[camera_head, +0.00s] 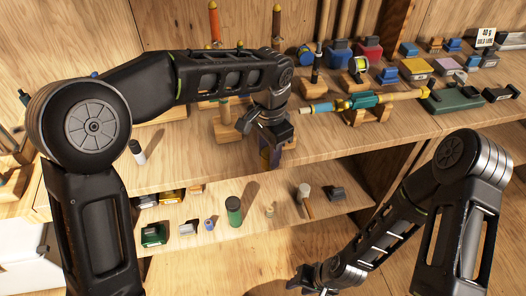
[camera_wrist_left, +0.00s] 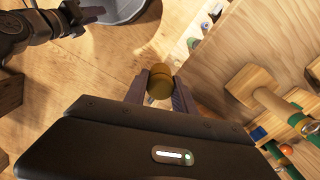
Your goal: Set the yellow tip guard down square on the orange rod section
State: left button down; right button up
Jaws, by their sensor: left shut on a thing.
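The yellow tip guard (camera_wrist_left: 160,80) shows in the left wrist view as a short yellow-brown cylinder between the two fingers of my left gripper (camera_wrist_left: 158,90), which is shut on it. In the head view my left gripper (camera_head: 270,156) points down at the front edge of the upper shelf, and the guard is mostly hidden there. Upright rods with orange tops (camera_head: 213,22) (camera_head: 277,25) stand behind my left arm; I cannot tell which is the orange rod section. My right gripper (camera_head: 318,278) is low at the bottom, its jaws unclear.
A teal and yellow rod (camera_head: 362,101) lies on wooden rests at the right of the upper shelf. Reels and small boxes (camera_head: 415,68) stand behind it. The lower shelf holds a green cylinder (camera_head: 234,211) and a mallet (camera_head: 305,199). The shelf front right of my left gripper is clear.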

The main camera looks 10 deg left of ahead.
pick_arm(q)
jog(key=w+d+f+m, duration=0.2)
jog(key=f, duration=0.1)
jog(key=shift+w+m, duration=0.2)
jog(key=shift+m, duration=0.1)
jog(key=s+a+r+n, duration=0.6)
jog(key=a+r+n, duration=0.1)
jog(key=r, duration=0.3)
jog(key=shift+n, duration=0.5)
